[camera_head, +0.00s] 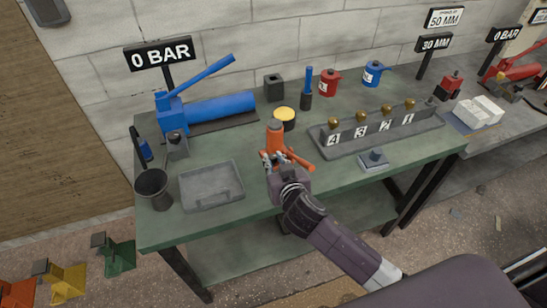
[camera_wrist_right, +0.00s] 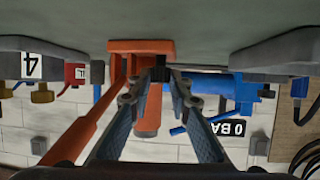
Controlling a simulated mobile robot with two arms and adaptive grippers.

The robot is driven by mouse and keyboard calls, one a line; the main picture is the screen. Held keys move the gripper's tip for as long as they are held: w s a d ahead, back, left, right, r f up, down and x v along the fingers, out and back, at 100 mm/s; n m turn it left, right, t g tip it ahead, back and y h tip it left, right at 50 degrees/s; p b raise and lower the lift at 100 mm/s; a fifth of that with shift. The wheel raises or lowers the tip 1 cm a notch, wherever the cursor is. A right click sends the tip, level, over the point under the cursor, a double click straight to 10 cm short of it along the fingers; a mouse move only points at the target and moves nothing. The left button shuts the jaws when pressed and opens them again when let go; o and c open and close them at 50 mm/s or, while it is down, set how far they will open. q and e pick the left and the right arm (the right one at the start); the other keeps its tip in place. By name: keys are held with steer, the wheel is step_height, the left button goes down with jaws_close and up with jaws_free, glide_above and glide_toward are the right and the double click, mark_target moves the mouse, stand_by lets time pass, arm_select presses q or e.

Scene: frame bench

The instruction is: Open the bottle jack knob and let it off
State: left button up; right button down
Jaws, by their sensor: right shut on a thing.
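The orange bottle jack (camera_head: 275,136) stands upright on the green bench near its front middle, with an orange handle (camera_head: 299,161) slanting off to the right. My right gripper (camera_head: 279,160) is at the front foot of the jack and hides its lower part. In the right wrist view, which is upside down, the jack body (camera_wrist_right: 148,115) shows behind the fingers. The right gripper's fingertips (camera_wrist_right: 160,78) close on a small dark knob (camera_wrist_right: 160,61) low on the jack. How far the knob is turned cannot be told. My left gripper is not in view.
A grey tray (camera_head: 212,204) and a dark cup (camera_head: 153,184) stand to the left. A numbered rack (camera_head: 382,141) with brass knobs is to the right. A blue pump (camera_head: 215,106) under a 0 BAR sign (camera_head: 159,53) is behind. A small grey block (camera_head: 374,158) sits at front right.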

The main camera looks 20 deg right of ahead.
stand_by(0.4)
steer(key=c, duration=1.8)
jaws_free()
steer(key=shift+o, duration=0.2)
steer(key=shift+v, duration=4)
